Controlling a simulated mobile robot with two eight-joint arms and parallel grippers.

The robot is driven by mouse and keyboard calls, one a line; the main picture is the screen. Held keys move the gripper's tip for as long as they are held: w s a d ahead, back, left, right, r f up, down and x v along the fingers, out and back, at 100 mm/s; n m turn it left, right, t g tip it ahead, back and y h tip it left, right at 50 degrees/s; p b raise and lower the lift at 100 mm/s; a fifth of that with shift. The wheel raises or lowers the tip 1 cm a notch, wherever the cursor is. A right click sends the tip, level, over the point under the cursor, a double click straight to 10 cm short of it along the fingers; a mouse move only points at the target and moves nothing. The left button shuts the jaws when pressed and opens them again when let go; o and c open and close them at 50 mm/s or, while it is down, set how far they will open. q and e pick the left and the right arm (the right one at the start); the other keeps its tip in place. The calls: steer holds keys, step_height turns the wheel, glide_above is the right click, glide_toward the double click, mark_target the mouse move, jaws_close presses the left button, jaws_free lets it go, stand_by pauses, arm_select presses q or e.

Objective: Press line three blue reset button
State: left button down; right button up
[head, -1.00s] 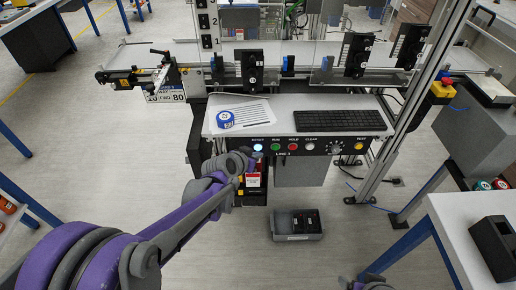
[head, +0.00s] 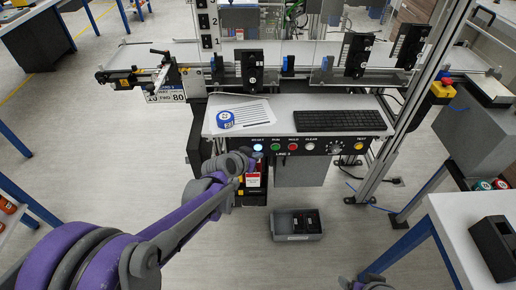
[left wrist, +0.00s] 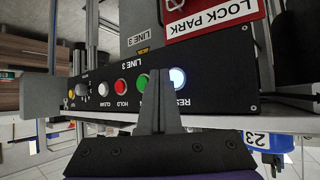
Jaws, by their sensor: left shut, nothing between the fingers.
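The blue reset button (head: 258,147) glows pale blue at the left end of the black LINE 3 panel (head: 320,147). In the left wrist view, which shows the panel upside down, the lit reset button (left wrist: 178,77) is just right of my fingertips. My left gripper (head: 250,155) is shut and empty, just below and left of the button in the head view. In the left wrist view its fingers (left wrist: 160,78) overlap the panel between the green button (left wrist: 143,82) and the reset button. I cannot tell whether they touch the panel. My right gripper cannot be made out clearly at the bottom edge.
Red (head: 292,146), white (head: 309,146) and yellow (head: 359,146) buttons and a dial (head: 335,148) share the panel. A keyboard (head: 340,121) and blue tape roll (head: 225,119) lie on the shelf above. A red lock tag (head: 253,180) hangs below, near my gripper. A grey bin (head: 283,236) sits on the floor.

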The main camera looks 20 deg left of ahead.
arm_select(q)
steer(key=shift+w, duration=0.15)
stand_by(0.6)
steer(key=shift+w+a, duration=0.15)
steer(key=shift+w, duration=0.15)
steer(key=shift+w+a, duration=0.1)
steer(key=shift+w, duration=0.25)
stand_by(0.6)
stand_by(0.3)
steer(key=shift+s+d, duration=0.2)
steer(key=shift+s, duration=0.55)
steer(key=shift+s, duration=0.15)
steer(key=shift+s+d, duration=0.25)
steer(key=shift+s, duration=0.5)
steer(key=shift+s+d, duration=0.2)
steer(key=shift+s, duration=0.6)
steer(key=shift+s+d, duration=0.25)
steer(key=shift+s, duration=0.5)
